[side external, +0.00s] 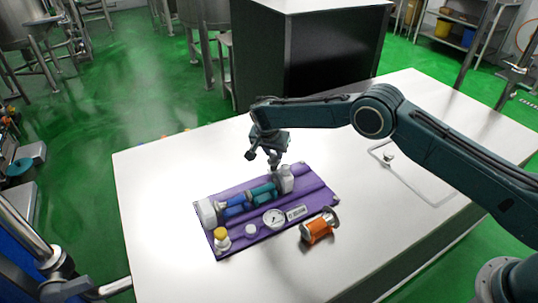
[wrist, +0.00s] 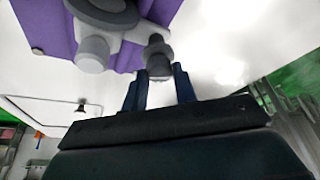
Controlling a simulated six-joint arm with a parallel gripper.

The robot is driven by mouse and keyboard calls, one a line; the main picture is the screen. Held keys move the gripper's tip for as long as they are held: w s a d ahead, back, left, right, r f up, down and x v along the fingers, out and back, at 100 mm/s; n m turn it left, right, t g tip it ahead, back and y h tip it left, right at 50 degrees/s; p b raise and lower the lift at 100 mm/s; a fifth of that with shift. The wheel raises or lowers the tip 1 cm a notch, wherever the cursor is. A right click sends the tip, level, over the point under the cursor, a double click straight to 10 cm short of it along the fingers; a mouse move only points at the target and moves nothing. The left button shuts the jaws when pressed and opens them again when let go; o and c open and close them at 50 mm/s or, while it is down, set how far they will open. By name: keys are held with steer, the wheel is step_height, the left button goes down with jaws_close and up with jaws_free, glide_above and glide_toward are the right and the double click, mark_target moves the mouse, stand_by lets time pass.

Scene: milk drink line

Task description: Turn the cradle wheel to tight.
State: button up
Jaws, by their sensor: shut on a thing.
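The cradle wheel (wrist: 118,20) shows grey at the top of the wrist view, with a pale rounded knob (wrist: 93,54) and a darker grip (wrist: 158,50). My gripper (wrist: 160,72) has its two dark blue fingers on either side of this darker grip and is shut on it. In the side view my gripper (side external: 275,166) is at the far right end of the cradle, by its white end block (side external: 286,182). The wheel itself is hard to make out there. The cradle holds a blue and teal cylinder (side external: 236,207). The wheel's setting cannot be read.
A thin outlined area with a small knob (side external: 388,156) lies to the right. The white table (side external: 160,165) is otherwise mostly clear.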

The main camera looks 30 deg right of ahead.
steer(key=shift+m+g, duration=0.3)
steer(key=shift+m, duration=0.7)
steer(key=o, duration=1)
steer(key=shift+v, duration=3.8)
steer(key=shift+w+a, duration=0.1)
steer(key=shift+a, duration=0.05)
